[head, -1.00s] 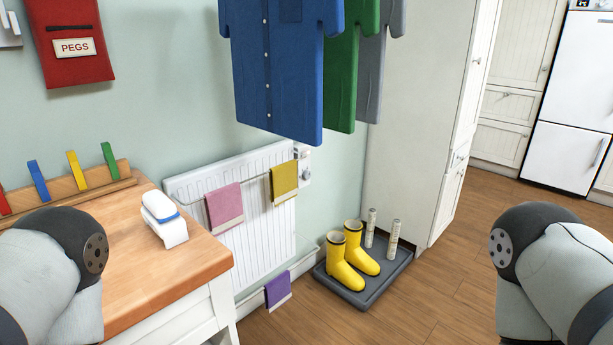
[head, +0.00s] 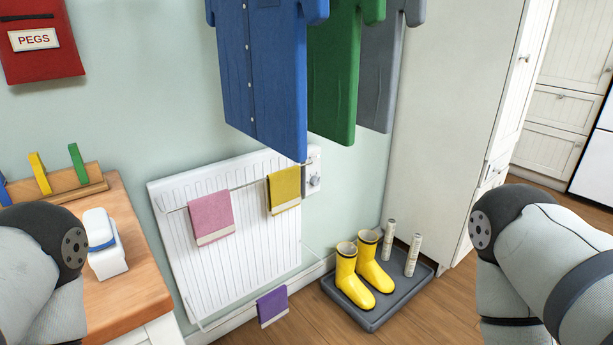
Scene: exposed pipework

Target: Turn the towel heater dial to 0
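The towel heater (head: 243,235) is a white ribbed panel on the pale green wall, with a pink towel (head: 211,217), a mustard towel (head: 284,189) and a purple towel (head: 272,306) on its rails. Its control box (head: 312,170) is at the upper right corner, with a small grey dial (head: 315,181) on it. The dial's marks are too small to read. Grey-white arm links of mine show at the lower left and right edges. Neither gripper is in view, and nothing of mine touches the dial.
Blue (head: 262,75), green (head: 333,75) and grey (head: 382,75) shirts hang above and near the control box. Yellow boots (head: 347,277) stand on a dark tray (head: 375,316) below. A wooden worktop (head: 128,290) is left, a tall white cabinet (head: 450,110) right.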

